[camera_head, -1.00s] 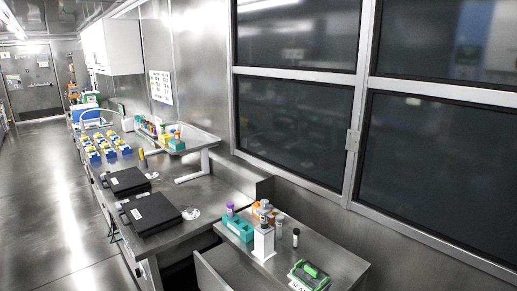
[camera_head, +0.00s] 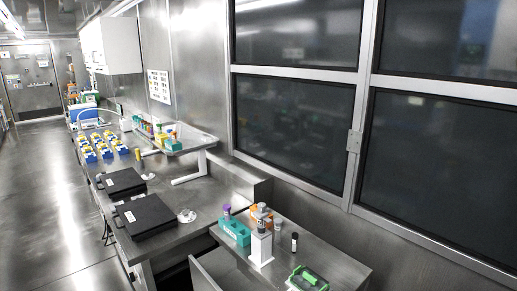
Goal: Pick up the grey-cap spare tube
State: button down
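My gripper is in neither view of the bench. On the near bench a tube with a grey-looking cap (camera_head: 262,224) stands upright on top of a white block stand (camera_head: 261,249). A second tube with a pale grey cap (camera_head: 278,224) stands behind and to the right of the stand. A tube with a dark cap and white label (camera_head: 294,243) stands upright further right. At this size I cannot tell which of them is the grey-cap spare tube.
A teal rack (camera_head: 236,232) with a purple-capped tube (camera_head: 227,210) is left of the stand. An orange item (camera_head: 254,211) is behind it. A green-topped box (camera_head: 309,280) is at the front. Two black cases (camera_head: 150,215) lie on the left bench. The floor aisle is clear.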

aim_at(277, 229)
jog(key=i+l+z, duration=0.35)
jog(key=i+l, duration=0.8)
jog(key=i, duration=0.1)
